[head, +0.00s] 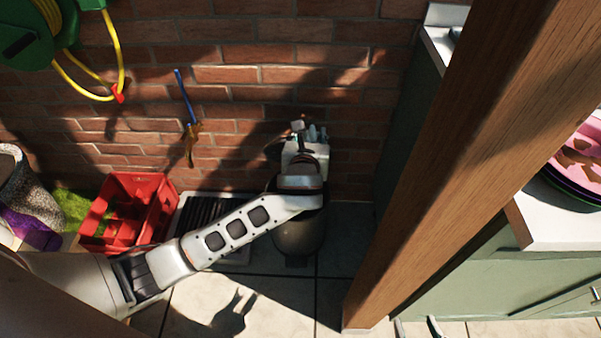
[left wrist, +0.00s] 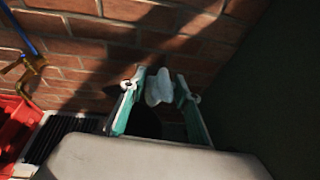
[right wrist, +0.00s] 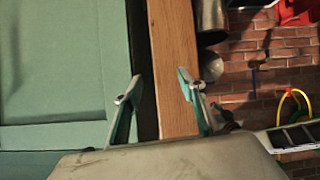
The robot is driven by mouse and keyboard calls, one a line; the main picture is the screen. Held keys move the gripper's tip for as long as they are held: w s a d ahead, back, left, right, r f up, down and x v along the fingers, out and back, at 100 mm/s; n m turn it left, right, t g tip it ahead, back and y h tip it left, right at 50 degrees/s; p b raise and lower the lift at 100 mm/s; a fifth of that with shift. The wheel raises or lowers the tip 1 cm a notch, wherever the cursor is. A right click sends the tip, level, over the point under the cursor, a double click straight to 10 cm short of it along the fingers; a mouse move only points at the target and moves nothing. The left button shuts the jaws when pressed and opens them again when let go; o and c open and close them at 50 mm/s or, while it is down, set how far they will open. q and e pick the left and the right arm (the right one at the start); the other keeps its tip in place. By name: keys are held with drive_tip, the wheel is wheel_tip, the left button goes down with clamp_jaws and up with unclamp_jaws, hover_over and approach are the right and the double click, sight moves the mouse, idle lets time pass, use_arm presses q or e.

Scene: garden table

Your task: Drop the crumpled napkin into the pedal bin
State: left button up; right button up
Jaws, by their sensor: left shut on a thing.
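The crumpled napkin (left wrist: 158,87) is a small white lump between the two fingertips of my left gripper (left wrist: 158,90), which is shut on it. In the head view my left gripper (head: 308,132) is at the far end of its arm, by the brick wall. The pedal bin (head: 299,237) is a dark grey-brown round body on the floor below that arm. My wrist hides much of its top, so I cannot tell whether the napkin is directly over the opening. My right gripper (right wrist: 160,88) is open and empty in the right wrist view, outside the head view.
A red crate (head: 128,212) stands left of the bin. A thick wooden post (head: 460,150) rises at the right, before a green cabinet (head: 500,275). The brick wall (head: 240,75) is close behind the bin. Pale floor tiles (head: 270,295) in front are clear.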

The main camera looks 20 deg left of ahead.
use_arm(q)
drive_tip(key=w+a+f+m+h+b, duration=0.2)
drive_tip(key=f+b, duration=0.2)
drive_tip(key=f, duration=0.8)
drive_tip(key=w+a+f+m+h+b, duration=0.2)
drive_tip(key=f+b, duration=0.3)
drive_tip(key=f, duration=0.7)
drive_tip(key=w+a+f+m+h+b, duration=0.1)
drive_tip(key=f+b, duration=0.4)
drive_tip(key=f, duration=0.7)
drive_tip(key=shift+w+a+f+m+h, duration=0.15)
drive_tip(key=shift+w+a+m+h, duration=0.35)
drive_tip(key=shift+h, duration=0.7)
use_arm(e)
drive_tip(key=s+a+m+t+y, duration=0.1)
drive_tip(key=a+m+y, duration=0.1)
drive_tip(key=a+m, duration=0.7)
drive_tip(key=shift+a+f+t, duration=0.3)
drive_tip(key=shift+a+f, duration=0.05)
drive_tip(key=shift+a, duration=0.4)
drive_tip(key=shift+s, duration=0.1)
use_arm(q)
drive_tip(key=o, duration=0.8)
drive_tip(key=shift+c, duration=0.2)
